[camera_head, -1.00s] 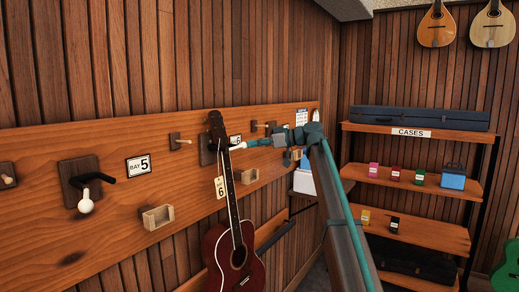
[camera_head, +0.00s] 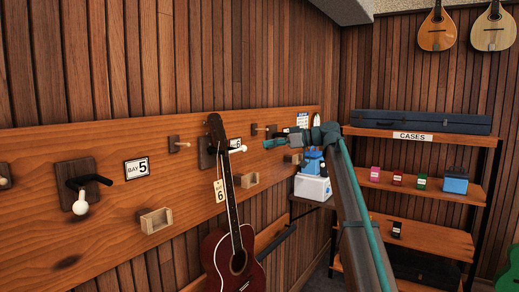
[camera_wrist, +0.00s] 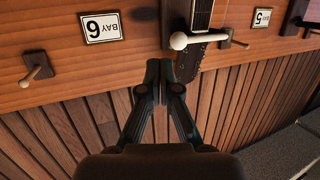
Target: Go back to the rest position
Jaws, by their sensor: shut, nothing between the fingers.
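My gripper (camera_head: 267,144) is in front of the wall board, to the right of the hanging ukulele's head in the head view. It also shows in the wrist view (camera_wrist: 159,66), where its two fingers are together with nothing between them. The dark red ukulele (camera_head: 231,256) hangs on the board with a tag marked 6 on its neck. In the wrist view the peg's white bar (camera_wrist: 200,39) lies across the ukulele's neck, apart from my fingers.
The wooden board (camera_head: 60,225) carries the Bay 5 sign (camera_head: 137,168), a hook (camera_head: 88,182) and a small wooden holder (camera_head: 156,220). A shelf marked cases (camera_head: 420,188) stands at the right, with small boxes. A white and blue box (camera_head: 312,187) sits behind my arm.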

